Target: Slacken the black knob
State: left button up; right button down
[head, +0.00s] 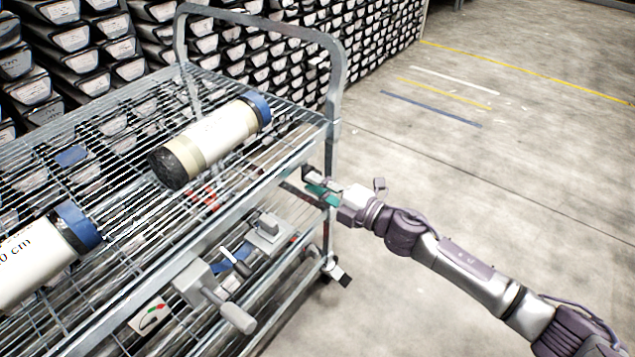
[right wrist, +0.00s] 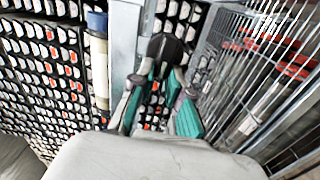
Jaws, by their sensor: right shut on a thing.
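The black knob (right wrist: 165,46) shows in the right wrist view, at the tips of my right gripper's fingers. My right gripper (right wrist: 158,82) has teal pads and is shut on the knob, one finger on each side. In the head view my right gripper (head: 320,190) reaches in from the right to the corner of the wire cart, just below its top shelf. The knob is mostly hidden there behind the fingers. My left gripper is not in view.
The wire cart (head: 336,100) carries a core liner (head: 217,135) with a blue cap and another liner (head: 25,262) at left. A grey clamp with a handle (head: 220,300) sits below the shelf edge. Stacked liners fill the back. The floor at right is clear.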

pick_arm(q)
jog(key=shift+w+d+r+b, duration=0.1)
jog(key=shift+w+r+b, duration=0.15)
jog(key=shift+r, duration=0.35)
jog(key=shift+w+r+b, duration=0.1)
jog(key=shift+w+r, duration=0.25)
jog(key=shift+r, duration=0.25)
pick_arm(e)
jog(key=shift+f+n, duration=0.25)
jog(key=shift+n, duration=0.8)
jog(key=shift+f+n, duration=0.2)
jog(key=shift+n, duration=0.85)
jog(key=c, duration=1.1)
grip_release()
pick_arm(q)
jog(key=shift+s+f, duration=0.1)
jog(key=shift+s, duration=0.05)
pick_arm(e)
jog(key=v, duration=1.2)
